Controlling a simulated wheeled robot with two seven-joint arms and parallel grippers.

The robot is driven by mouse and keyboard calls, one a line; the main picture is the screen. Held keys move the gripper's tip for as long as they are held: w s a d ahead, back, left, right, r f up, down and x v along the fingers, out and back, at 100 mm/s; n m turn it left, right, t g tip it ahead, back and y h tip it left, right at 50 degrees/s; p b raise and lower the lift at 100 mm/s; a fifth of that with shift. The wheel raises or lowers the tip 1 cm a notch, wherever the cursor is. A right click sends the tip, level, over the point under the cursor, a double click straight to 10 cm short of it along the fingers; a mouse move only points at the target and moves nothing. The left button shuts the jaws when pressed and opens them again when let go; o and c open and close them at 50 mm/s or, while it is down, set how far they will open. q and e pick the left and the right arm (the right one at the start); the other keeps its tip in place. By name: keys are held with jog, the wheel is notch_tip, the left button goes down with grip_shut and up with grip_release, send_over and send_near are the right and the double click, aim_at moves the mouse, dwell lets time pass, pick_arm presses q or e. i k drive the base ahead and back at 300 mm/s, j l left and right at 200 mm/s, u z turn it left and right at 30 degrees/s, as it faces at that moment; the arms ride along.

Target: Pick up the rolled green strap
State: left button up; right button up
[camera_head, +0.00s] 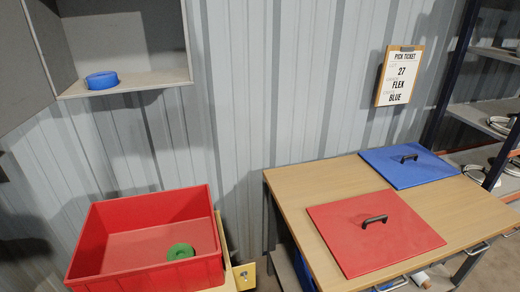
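The rolled green strap (181,252) is a small green ring lying on the floor of the red bin (150,275), near its front right part. The bin's front wall hides the strap's lower edge. Neither of my grippers shows in the head view.
A blue roll (102,80) sits in an open grey wall cabinet (130,82). A wooden table (315,185) at right bears a red lid (345,235) and a blue lid (430,172), both with black handles. A pick ticket (399,76) hangs on the wall. Shelving (485,110) stands far right.

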aim_at(179, 251)
jog(key=i+j+u, duration=0.1)
jog(key=u, duration=0.3)
jog(key=i+u, duration=0.15)
jog(key=u, duration=0.2)
jog(key=i+u, duration=0.15)
jog(key=u, duration=0.25)
jog(key=j, duration=0.05)
